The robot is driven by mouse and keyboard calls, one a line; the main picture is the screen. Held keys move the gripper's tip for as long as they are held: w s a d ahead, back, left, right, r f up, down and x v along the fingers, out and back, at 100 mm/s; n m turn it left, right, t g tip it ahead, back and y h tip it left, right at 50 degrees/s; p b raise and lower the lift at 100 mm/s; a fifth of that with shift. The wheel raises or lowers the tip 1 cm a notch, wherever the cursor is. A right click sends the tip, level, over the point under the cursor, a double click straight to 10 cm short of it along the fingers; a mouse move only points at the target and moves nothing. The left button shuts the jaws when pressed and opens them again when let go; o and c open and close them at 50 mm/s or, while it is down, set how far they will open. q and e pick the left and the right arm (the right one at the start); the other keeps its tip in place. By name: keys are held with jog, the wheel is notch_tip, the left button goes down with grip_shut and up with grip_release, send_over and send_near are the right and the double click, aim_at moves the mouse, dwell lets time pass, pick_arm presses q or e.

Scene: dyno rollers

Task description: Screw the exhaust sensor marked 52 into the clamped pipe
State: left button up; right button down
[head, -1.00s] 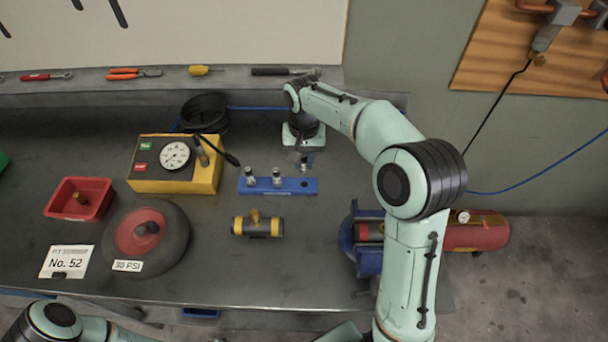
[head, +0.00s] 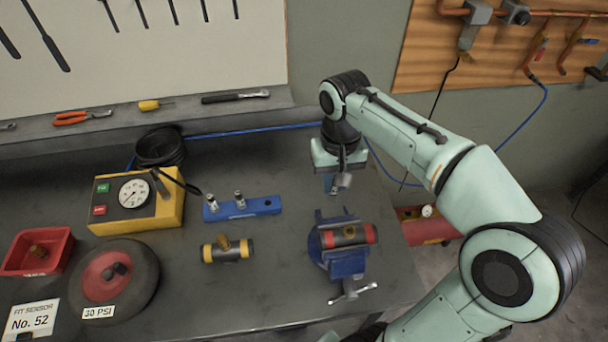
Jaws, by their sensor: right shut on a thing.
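My right gripper (head: 338,182) is shut on a small silver exhaust sensor (head: 344,181) and holds it in the air beyond the vise. Its number cannot be read. The clamped pipe (head: 362,234), dark with red ends and a brass-coloured port on top, lies in the blue vise (head: 346,268), nearer than the gripper and apart from the sensor. A blue rack (head: 225,212) to the left holds two other silver sensors (head: 240,199) and has an empty hole at its right end. A card (head: 32,318) reads "FIT SENSOR No. 52". My left gripper is out of view.
A loose pipe with yellow bands (head: 228,250) lies left of the vise. Further left are a yellow gauge box (head: 165,208), a wheel (head: 140,278) and a red tray (head: 58,262). Bench between rack and vise is clear.

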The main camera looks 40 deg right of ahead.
jog(key=s+r, duration=0.3)
jog(key=s, duration=0.3)
jog(key=f, duration=0.2)
jog(key=f+b, duration=0.1)
jog(key=s+f+b, duration=0.1)
jog(key=f, duration=0.1)
jog(key=shift+a+f, duration=0.3)
jog(key=shift+f, duration=0.05)
jog(key=shift+f+b, duration=0.3)
jog(key=shift+f, duration=0.05)
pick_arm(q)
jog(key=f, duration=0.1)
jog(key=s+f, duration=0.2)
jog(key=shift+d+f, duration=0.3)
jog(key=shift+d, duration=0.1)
pick_arm(e)
jog(key=shift+w+f, duration=0.15)
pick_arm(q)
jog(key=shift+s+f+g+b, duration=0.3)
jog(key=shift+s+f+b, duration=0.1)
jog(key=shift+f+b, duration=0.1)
pick_arm(e)
jog(key=shift+f, duration=0.35)
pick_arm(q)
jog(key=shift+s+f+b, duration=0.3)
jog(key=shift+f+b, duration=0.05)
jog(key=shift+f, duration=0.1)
pick_arm(e)
jog(key=shift+f, duration=0.45)
